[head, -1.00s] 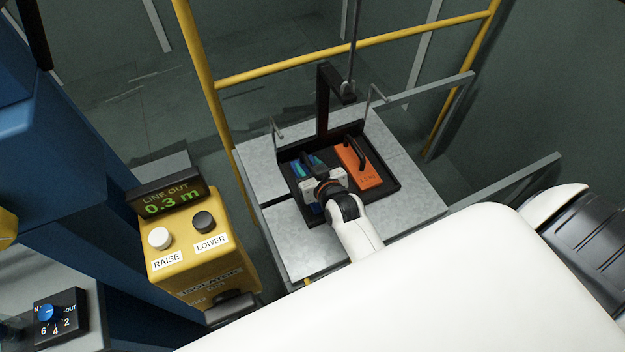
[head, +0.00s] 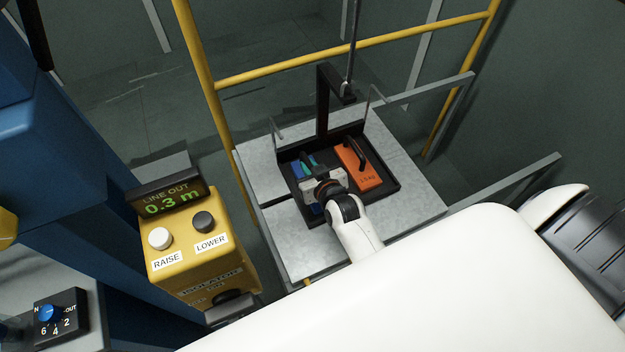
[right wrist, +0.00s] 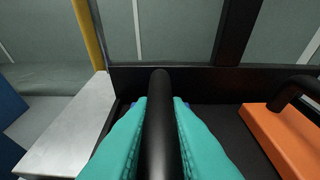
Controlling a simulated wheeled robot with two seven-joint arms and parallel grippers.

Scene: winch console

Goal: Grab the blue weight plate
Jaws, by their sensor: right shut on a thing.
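The blue weight plate (head: 296,170) lies in the left part of a black tray (head: 390,189), mostly hidden under my right gripper (head: 309,164) in the head view. The teal fingers of that gripper are shut on the plate's black handle (right wrist: 160,125). In the right wrist view the handle runs between the two fingers, which press on it from both sides. Only slivers of the blue plate show there, behind the fingertips. I cannot tell any gap between plate and tray floor. My left gripper is not in view.
An orange weight plate (head: 361,169) with a black handle sits to the right in the same tray. A black post (head: 323,105) and a hanging cable stand behind the tray. A yellow winch console (head: 190,262) is to the left. Yellow rails (head: 350,46) run behind.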

